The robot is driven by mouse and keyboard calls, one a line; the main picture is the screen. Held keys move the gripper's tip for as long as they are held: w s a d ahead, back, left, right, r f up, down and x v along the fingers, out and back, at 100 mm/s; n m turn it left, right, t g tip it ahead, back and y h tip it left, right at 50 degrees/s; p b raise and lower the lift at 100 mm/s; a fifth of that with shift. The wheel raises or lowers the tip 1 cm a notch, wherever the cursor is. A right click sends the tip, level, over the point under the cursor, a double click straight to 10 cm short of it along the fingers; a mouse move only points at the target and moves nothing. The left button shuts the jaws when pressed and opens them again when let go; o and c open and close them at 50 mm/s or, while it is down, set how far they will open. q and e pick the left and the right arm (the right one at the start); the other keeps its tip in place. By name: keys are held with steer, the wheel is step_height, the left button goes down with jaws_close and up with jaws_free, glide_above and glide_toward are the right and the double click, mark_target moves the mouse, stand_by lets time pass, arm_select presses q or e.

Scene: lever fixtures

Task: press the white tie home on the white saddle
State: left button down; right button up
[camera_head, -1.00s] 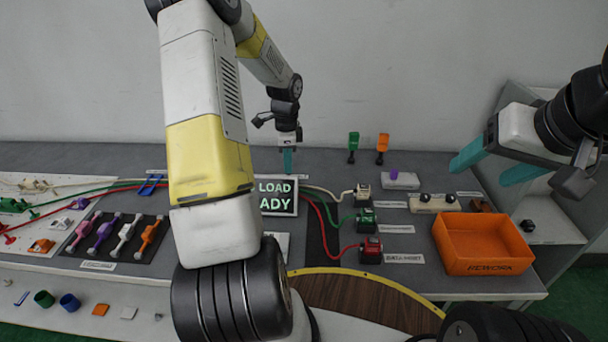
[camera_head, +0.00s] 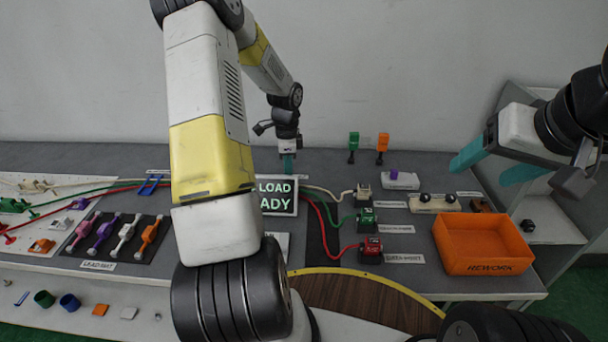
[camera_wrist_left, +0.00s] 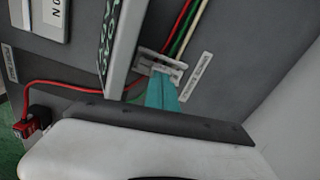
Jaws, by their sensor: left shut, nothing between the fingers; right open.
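In the left wrist view the white saddle (camera_wrist_left: 148,56) sits on the grey bench beside the sign, with cables running up to it. A white piece at the fingertips looks like the white tie (camera_wrist_left: 174,65); I cannot tell how far down it sits. My left gripper's teal fingers (camera_wrist_left: 161,88) are shut and empty, with their tips at this white fixture, touching or just above it. In the head view my left gripper (camera_head: 287,165) points down behind the sign, which hides the saddle and tie. My right gripper (camera_head: 492,163) is open and empty, above the bench at right.
The LOAD sign (camera_head: 277,197) stands close to the left fingers. Red, green and pale cables run to connector blocks (camera_head: 367,217). An orange REWORK bin (camera_head: 484,244) stands at right. A dark mat (camera_head: 117,240) with several coloured pieces lies at left.

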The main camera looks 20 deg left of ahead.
arm_select(q)
steer(key=shift+f, duration=0.35)
steer(key=shift+r, duration=0.15)
step_height(320, 180, up, 11)
steer(key=s+d+r+n+t, duration=0.3)
steer(key=s+d+r+n, duration=0.35)
steer(key=s+r, duration=0.55)
steer(key=s+d+r+n+t+h, duration=0.1)
steer(key=s+d+r+n, duration=0.1)
steer(key=s, duration=0.4)
steer(key=s+d+r+n+t+h, duration=0.1)
steer(key=s+d+r+n+t, duration=0.1)
steer(key=s, duration=0.5)
steer(key=shift+d+r+n, duration=0.85)
steer(key=shift+d+n, duration=0.3)
steer(key=shift+d, duration=0.4)
